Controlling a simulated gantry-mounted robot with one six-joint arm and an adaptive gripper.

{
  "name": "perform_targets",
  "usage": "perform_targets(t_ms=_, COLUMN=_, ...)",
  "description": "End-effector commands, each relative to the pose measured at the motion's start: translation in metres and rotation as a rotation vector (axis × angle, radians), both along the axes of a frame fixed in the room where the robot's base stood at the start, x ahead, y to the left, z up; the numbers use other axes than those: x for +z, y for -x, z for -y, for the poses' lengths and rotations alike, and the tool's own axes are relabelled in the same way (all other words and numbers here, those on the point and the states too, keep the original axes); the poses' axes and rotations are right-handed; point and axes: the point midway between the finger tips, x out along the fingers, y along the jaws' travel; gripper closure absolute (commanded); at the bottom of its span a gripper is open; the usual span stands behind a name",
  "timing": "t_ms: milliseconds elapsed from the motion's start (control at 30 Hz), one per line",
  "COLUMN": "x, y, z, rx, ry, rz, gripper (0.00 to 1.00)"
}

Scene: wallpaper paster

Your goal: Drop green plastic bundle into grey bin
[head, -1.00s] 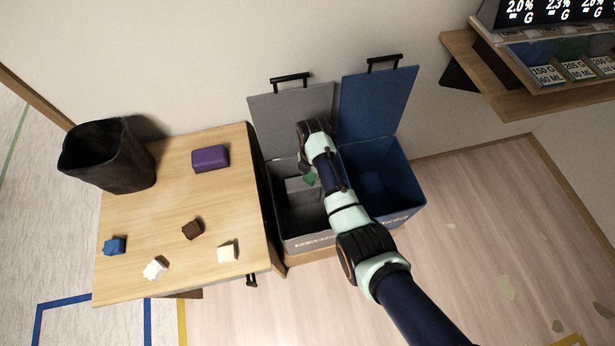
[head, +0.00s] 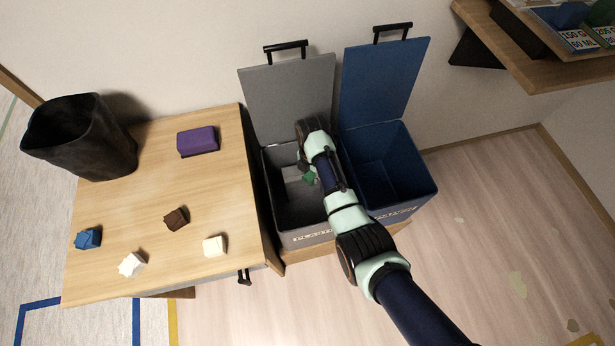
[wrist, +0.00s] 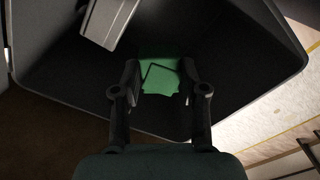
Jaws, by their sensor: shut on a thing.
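The green plastic bundle (head: 308,177) shows as a small green patch beside my wrist in the head view. In the wrist view the green bundle (wrist: 160,76) sits between the two fingers of my gripper (wrist: 160,85), which are shut on it. The grey bin (head: 292,236) stands open, its lid (head: 285,95) raised against the wall. My gripper and the bundle are over the grey bin's opening. The wrist view shows the bin's dark inside around them. How far the bundle is above the bin floor I cannot tell.
A blue bin (head: 432,188) with raised lid stands right of the grey one. On the left, a wooden table (head: 150,205) bears a black basket (head: 80,140), a purple block (head: 197,141) and several small bundles. A shelf (head: 535,75) is at upper right.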

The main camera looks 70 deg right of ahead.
Motion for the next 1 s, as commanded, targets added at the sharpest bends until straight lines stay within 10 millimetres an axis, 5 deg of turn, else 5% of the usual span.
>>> perform_targets(t_ms=267, x=-0.003, y=0.000, z=0.000, rx=0.000, ry=0.000, rz=0.000, gripper=0.78)
perform_targets(t_ms=300, x=-0.003, y=0.000, z=0.000, rx=0.000, ry=0.000, rz=0.000, gripper=0.52)
perform_targets(t_ms=467, x=-0.003, y=0.000, z=0.000, rx=0.000, ry=0.000, rz=0.000, gripper=0.28)
perform_targets(t_ms=767, x=-0.001, y=0.000, z=0.000, rx=0.000, ry=0.000, rz=0.000, gripper=0.28)
perform_targets(t_ms=1000, x=0.041, y=-0.001, z=0.001, rx=0.000, ry=0.004, rz=0.004, gripper=0.28)
